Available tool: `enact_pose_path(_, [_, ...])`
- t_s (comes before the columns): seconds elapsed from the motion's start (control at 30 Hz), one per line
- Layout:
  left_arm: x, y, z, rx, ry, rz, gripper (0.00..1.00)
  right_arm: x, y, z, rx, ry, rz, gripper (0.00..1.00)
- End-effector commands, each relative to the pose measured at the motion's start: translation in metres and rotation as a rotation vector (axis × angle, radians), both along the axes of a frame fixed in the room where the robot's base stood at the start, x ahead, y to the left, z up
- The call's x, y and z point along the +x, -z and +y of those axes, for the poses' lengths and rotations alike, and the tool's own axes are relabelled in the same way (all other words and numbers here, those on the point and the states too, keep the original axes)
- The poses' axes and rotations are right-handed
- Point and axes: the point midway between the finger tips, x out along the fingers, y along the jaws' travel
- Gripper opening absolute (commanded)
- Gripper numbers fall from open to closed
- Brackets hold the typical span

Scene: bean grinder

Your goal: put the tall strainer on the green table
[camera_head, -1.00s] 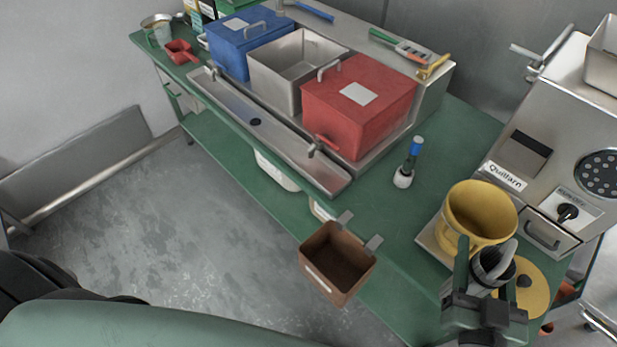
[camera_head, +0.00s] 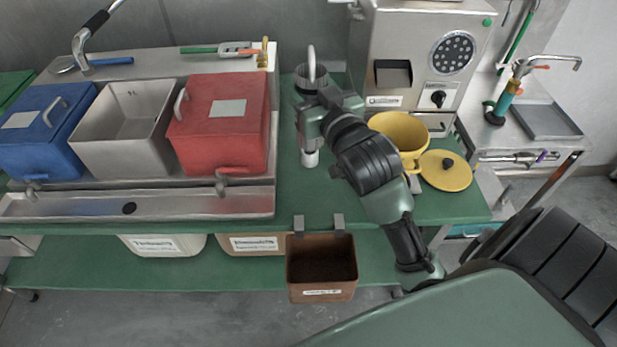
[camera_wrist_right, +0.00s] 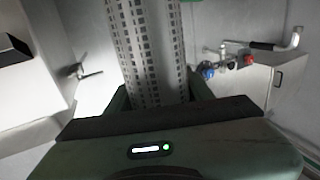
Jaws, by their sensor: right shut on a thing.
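The tall strainer (camera_head: 311,76) is a grey metal cylinder with a curved handle on top. My right gripper (camera_head: 322,104) is shut on it and holds it upright above the back of the green table, between the red box and the steel machine. In the right wrist view its perforated wall (camera_wrist_right: 147,50) stands between the fingers. The green table (camera_head: 290,190) carries the boxes and the yellow pot. My left gripper is out of view.
The red box (camera_head: 225,140) is left of my gripper and the steel machine (camera_head: 400,45) is right. A brown bin (camera_head: 321,270) hangs at the front edge.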

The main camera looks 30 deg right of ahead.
Motion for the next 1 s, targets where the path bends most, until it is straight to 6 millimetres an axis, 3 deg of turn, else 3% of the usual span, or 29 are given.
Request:
enact_pose_path(0.5, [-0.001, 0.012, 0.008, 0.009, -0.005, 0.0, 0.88, 0.0, 0.128, 0.0, 0.003, 0.003, 0.007, 0.0])
enact_pose_path(1.0, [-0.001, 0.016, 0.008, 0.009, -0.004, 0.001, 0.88, 0.0, 0.19, 0.0, 0.003, 0.002, 0.004, 0.0])
